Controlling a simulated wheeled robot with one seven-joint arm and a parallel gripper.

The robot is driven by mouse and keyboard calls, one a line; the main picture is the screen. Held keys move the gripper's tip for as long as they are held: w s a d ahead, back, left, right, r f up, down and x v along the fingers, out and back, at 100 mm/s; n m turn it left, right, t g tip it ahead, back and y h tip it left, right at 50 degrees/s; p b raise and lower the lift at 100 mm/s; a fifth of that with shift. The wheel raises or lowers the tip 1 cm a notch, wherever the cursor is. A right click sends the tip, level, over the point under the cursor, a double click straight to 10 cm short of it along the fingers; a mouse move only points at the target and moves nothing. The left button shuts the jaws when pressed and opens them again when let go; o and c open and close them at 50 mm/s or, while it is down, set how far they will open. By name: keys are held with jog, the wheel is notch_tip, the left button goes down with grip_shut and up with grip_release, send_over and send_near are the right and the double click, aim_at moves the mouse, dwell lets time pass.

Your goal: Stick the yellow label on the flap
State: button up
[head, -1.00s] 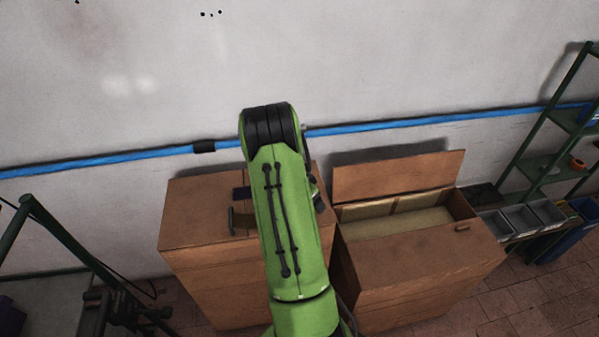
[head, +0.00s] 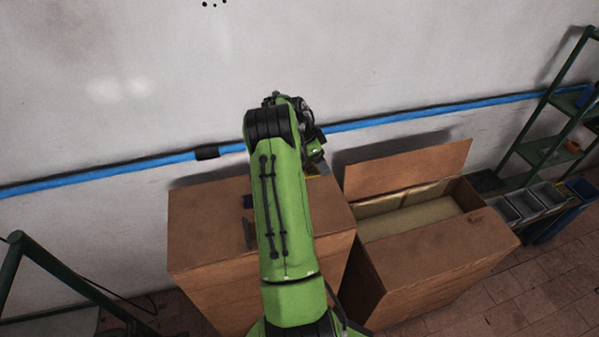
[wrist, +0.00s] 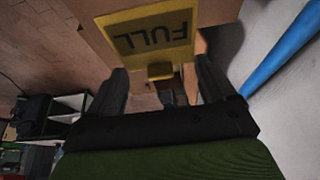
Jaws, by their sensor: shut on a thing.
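The yellow label (wrist: 150,38), with FULL in dark letters upside down, is in front of my gripper (wrist: 160,75) in the wrist view. My gripper is shut on the label's small yellow tab (wrist: 160,71), between its two dark fingers. Brown board shows behind the label; I cannot tell whether they touch. The flap (head: 410,170) stands raised at the back of the open right-hand box (head: 430,260) in the head view. My arm hides most of the gripper there, which is near the flap's left side.
A closed brown box (head: 200,220) stands to the left, with a small dark object (head: 249,233) on top. A blue pipe (head: 400,117) runs along the wall behind. Grey bins (head: 525,200) and a green shelf (head: 545,150) are at the right.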

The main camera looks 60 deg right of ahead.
jog(key=b, duration=0.6)
send_over(317, 194)
jog(key=f, duration=0.5)
jog(key=w+f, duration=0.1)
jog(key=f, duration=0.1)
jog(key=shift+a+f, duration=0.25)
jog(key=shift+f, duration=0.1)
jog(key=shift+s+f+b, duration=0.1)
jog(key=shift+f+b, duration=1.7)
jog(key=shift+f, duration=1.15)
jog(key=shift+a+f+b, duration=0.15)
jog(key=shift+f+b, duration=0.35)
jog(key=shift+b, duration=0.45)
jog(key=o, duration=0.6)
notch_tip(317, 194, up, 7)
jog(key=p, duration=0.3)
jog(key=shift+r+p, duration=0.1)
jog(key=shift+p, duration=0.25)
